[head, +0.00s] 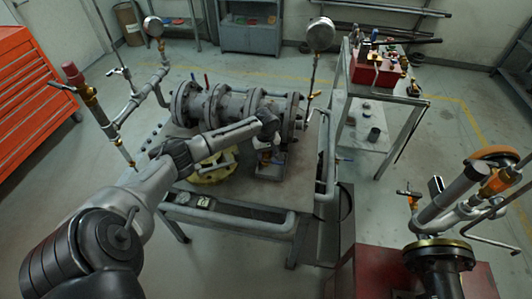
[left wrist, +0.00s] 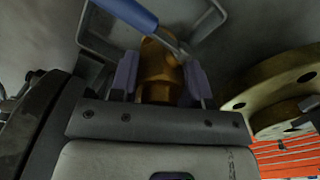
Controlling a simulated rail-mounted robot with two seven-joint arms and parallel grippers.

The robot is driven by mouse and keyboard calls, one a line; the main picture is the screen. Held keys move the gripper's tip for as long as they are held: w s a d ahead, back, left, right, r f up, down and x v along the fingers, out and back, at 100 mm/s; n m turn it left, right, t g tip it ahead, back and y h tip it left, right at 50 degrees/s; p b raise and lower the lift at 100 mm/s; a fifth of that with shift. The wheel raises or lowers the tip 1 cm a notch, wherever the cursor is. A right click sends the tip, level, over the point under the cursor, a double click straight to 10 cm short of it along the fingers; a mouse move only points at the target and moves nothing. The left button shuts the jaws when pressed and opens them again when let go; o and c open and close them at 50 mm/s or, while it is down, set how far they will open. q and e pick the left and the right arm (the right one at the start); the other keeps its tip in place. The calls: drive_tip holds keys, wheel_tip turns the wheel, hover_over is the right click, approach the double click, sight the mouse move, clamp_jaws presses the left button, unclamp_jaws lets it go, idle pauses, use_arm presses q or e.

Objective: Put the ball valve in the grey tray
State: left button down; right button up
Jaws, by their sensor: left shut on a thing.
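The ball valve (left wrist: 158,75) has a brass body and a blue lever, and it fills the gap between the fingers in the left wrist view. My left gripper (left wrist: 155,85) is shut on its body. In the head view my left gripper (head: 267,142) points down over the grey tray (head: 269,176), at the front of the bench, and mostly hides the valve. The tray's rim (left wrist: 88,42) also shows behind the valve in the left wrist view. I cannot tell whether the valve touches the tray floor. My right gripper is not in view.
A large flanged gate valve (head: 238,108) lies along the back of the bench. A yellow flange ring (head: 212,172) lies left of the tray and shows close in the left wrist view (left wrist: 280,90). A side stand with a red box (head: 378,70) is at right.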

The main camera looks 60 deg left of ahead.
use_arm(q)
drive_tip(key=c, duration=0.6)
unclamp_jaws()
